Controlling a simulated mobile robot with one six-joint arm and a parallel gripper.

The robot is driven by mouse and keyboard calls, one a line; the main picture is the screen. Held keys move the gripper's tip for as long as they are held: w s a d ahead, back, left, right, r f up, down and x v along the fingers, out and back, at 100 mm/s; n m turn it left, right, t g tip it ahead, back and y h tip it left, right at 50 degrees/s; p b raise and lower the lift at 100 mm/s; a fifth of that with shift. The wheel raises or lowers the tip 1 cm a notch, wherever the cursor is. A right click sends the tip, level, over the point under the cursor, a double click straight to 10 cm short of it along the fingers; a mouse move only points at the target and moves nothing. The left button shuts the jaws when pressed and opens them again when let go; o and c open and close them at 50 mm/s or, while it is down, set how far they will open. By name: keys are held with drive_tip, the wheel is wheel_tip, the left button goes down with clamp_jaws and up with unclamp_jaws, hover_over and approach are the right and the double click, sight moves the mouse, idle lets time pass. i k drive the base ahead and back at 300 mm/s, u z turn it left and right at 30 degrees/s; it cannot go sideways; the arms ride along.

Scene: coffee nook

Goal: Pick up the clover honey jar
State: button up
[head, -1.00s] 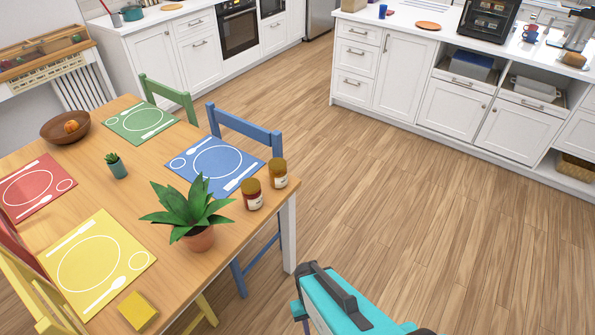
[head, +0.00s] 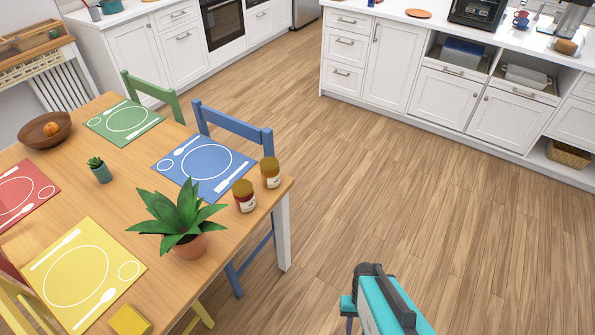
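Two similar honey-coloured jars with brown lids and pale labels stand upright near the table's right edge. One jar (head: 244,197) is nearer the potted plant, and the other jar (head: 270,173) is just behind it to the right. The labels are too small to read, so I cannot tell which is the clover honey. My teal and dark grey arm shows at the bottom, over the floor and right of the table. Its end, with the gripper's fingers, cannot be made out. Nothing of mine touches either jar.
The wooden table (head: 130,190) carries a leafy potted plant (head: 185,222) close to the jars, a blue placemat (head: 204,163), a small succulent (head: 99,170) and a bowl (head: 45,130). A blue chair (head: 232,125) stands at the table's far side. The floor (head: 400,190) to the right is clear.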

sight(270, 169)
drive_tip(key=z, duration=0.7)
drive_tip(key=k, duration=0.5)
drive_tip(key=u, duration=4.2)
drive_tip(key=i, duration=0.15)
drive_tip(key=z, duration=1.45)
